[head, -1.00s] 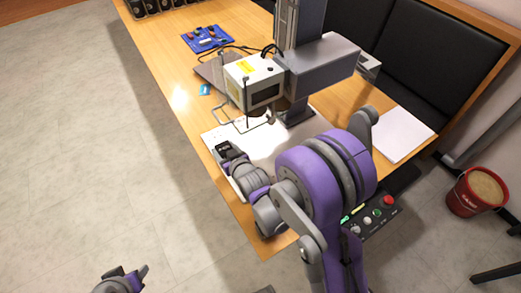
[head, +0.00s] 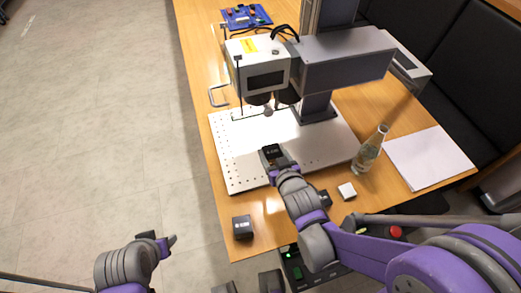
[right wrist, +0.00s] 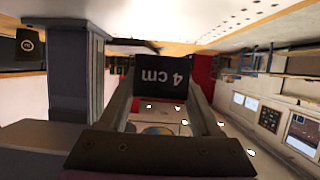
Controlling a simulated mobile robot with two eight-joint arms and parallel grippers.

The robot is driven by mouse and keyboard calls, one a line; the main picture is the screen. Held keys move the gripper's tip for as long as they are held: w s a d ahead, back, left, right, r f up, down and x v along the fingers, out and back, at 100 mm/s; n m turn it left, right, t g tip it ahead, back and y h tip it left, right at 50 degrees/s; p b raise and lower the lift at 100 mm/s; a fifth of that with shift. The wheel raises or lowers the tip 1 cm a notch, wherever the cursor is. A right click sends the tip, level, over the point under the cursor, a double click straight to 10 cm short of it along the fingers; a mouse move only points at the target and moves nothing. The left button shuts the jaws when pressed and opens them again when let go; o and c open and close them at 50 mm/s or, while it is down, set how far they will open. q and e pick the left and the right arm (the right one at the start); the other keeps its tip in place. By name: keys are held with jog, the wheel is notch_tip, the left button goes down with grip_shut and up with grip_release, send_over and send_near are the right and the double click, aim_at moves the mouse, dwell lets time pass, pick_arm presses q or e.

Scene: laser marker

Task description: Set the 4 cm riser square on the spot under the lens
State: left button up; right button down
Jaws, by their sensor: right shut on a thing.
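The 4 cm riser is a small black block with white print; in the right wrist view (right wrist: 160,76) its "4 cm" label reads upside down. My right gripper (head: 274,160) is shut on the riser (head: 273,151) over the front part of the white perforated base plate (head: 232,165). Whether the riser touches the plate is unclear. The lens (head: 258,98) hangs beneath the white marker head (head: 258,68), farther back than the riser. The spot under the lens cannot be made out. My left gripper (head: 160,240) is open and empty, left of the table, over the floor.
A black block (head: 242,227) sits near the table's front left corner. Another dark block (head: 324,198) and a white block (head: 347,190) lie right of my right gripper. A glass bottle (head: 369,150) stands beside the plate, near white paper (head: 430,157). The marker's column (head: 318,90) rises behind.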

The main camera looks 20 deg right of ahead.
jog(key=s+f+b, duration=0.2)
jog(key=s+b, duration=0.1)
jog(key=s, duration=0.3)
jog(key=b, duration=0.1)
send_over(258, 145)
jog(key=shift+f, duration=0.15)
pick_arm(q)
notch_tip(258, 145, down, 7)
jog(key=b, duration=0.1)
jog(key=shift+s+r, duration=0.15)
jog(key=shift+r, duration=0.05)
pick_arm(e)
jog(key=shift+f, duration=1.75)
pick_arm(q)
jog(key=shift+f+b, duration=0.5)
pick_arm(e)
jog(key=shift+f, duration=0.55)
pick_arm(q)
jog(key=shift+f, duration=0.1)
pick_arm(e)
jog(key=shift+f, duration=0.1)
jog(key=shift+c, duration=0.4)
grip_release()
